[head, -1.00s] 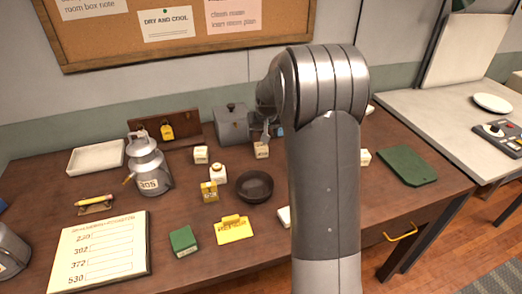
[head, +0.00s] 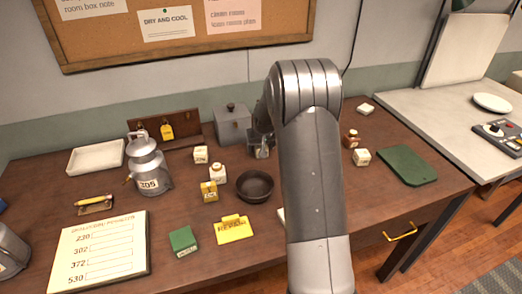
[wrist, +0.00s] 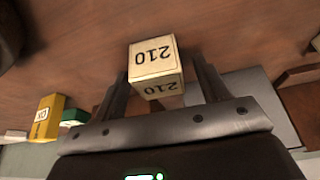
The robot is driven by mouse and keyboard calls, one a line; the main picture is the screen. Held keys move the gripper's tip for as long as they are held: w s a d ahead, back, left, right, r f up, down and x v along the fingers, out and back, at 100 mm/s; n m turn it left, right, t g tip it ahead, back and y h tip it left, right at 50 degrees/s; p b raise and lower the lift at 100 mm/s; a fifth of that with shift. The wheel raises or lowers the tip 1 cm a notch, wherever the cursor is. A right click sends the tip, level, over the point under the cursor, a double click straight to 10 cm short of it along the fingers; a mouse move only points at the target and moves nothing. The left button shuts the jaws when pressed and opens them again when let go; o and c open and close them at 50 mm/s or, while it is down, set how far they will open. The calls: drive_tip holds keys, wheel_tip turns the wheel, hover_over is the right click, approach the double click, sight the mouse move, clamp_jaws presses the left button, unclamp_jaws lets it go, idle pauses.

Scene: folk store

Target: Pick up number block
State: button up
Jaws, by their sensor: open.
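A cream block marked 210 (wrist: 153,55) sits on the brown table, between the two dark fingers of my gripper (wrist: 160,72) in the wrist view. The fingers are apart, with one on each side of the block. In the head view my gripper (head: 261,148) is low over the table, in front of the grey metal box, and mostly covers that block. Another small pale block (head: 201,155) stands to its left, and one more (head: 361,157) to its right.
A dark bowl (head: 255,186) stands just in front of my gripper, and the grey box (head: 232,124) behind it. A green board (head: 407,165) lies right.

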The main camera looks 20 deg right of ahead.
drive_tip(key=c, duration=1)
drive_tip(key=shift+c, duration=0.3)
drive_tip(key=shift+r, duration=0.15)
